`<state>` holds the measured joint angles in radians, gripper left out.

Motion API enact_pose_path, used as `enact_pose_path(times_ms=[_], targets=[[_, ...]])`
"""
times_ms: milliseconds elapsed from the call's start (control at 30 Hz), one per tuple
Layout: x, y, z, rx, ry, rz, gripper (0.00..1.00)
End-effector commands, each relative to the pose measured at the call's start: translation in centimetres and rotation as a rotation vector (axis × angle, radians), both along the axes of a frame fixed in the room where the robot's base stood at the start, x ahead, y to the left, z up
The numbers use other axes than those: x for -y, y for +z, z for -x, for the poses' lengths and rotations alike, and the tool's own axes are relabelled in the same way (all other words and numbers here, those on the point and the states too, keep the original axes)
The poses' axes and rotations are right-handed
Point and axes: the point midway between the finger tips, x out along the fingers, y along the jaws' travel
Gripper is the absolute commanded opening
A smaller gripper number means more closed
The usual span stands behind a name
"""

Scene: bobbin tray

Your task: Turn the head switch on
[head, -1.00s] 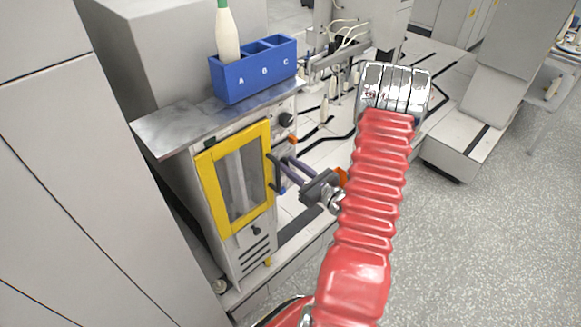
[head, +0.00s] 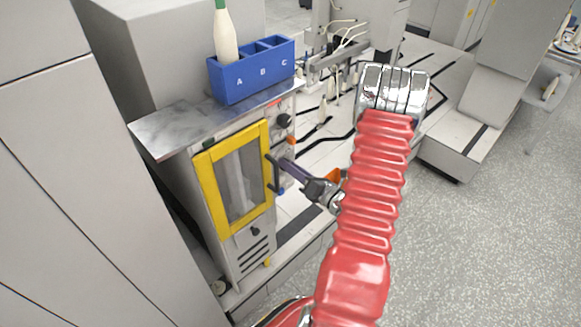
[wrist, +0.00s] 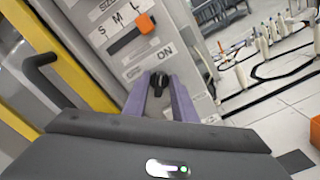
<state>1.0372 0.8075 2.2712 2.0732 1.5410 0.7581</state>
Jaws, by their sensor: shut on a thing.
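The head switch (wrist: 159,82) is a small black knob on the grey panel, below the word ON in the wrist view. My gripper (wrist: 160,90) has its two purple fingers on either side of the knob and is shut on it. Which way the knob is turned is hard to tell, as the fingers partly cover it. In the head view my gripper (head: 284,163) reaches the front of the machine (head: 255,250), right of the yellow door's handle. The switch is hidden there behind the fingers.
The yellow-framed door (head: 205,190) with its dark handle (head: 273,172) is close left of my fingers. An orange slider (wrist: 146,23) marked S M L and another black knob (head: 284,120) are above. A blue rack (head: 228,86) holding a bottle (head: 224,40) stands on top.

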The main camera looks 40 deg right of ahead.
Motion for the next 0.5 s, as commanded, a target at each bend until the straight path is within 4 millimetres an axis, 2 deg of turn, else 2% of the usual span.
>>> enact_pose_path(times_ms=[400,433,500], targets=[[0.23,-0.21,0.08,-0.005,-0.008,-0.013,0.02],[0.25,-0.21,0.09,-0.005,-0.008,-0.012,0.25],[0.24,-0.2,0.08,-0.005,-0.008,-0.012,0.29]])
